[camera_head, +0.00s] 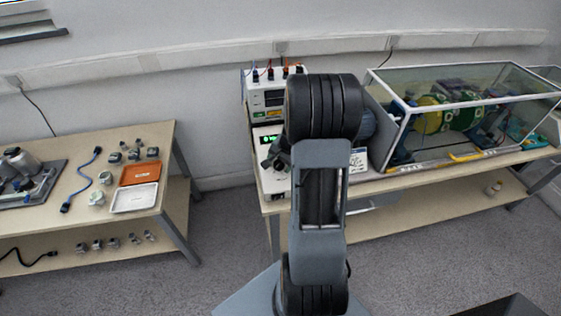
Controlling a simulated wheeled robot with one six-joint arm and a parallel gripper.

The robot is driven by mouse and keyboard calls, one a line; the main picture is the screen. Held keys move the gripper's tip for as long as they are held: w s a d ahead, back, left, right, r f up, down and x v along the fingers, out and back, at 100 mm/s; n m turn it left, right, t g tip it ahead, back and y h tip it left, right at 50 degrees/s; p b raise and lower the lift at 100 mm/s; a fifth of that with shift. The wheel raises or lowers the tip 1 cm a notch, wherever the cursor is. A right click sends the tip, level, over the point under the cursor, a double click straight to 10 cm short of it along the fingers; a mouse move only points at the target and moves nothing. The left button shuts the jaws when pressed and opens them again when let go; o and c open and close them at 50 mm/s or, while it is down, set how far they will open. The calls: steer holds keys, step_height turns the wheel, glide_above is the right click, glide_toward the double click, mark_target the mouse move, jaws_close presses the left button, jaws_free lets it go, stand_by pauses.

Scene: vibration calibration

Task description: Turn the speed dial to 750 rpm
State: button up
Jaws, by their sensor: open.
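The white control unit (273,182) with a small green display (268,139) stands at the left end of the right-hand bench. My arm hides most of its front.
A white instrument (265,97) with coloured plugs stands behind the control unit. A glass-walled enclosure (465,160) with green and yellow machinery fills the bench to the right. A left table holds an orange tray (140,173), a white tray (134,198) and small parts. Floor lies between.

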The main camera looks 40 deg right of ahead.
steer(key=shift+c, duration=0.5)
steer(key=c, duration=0.8)
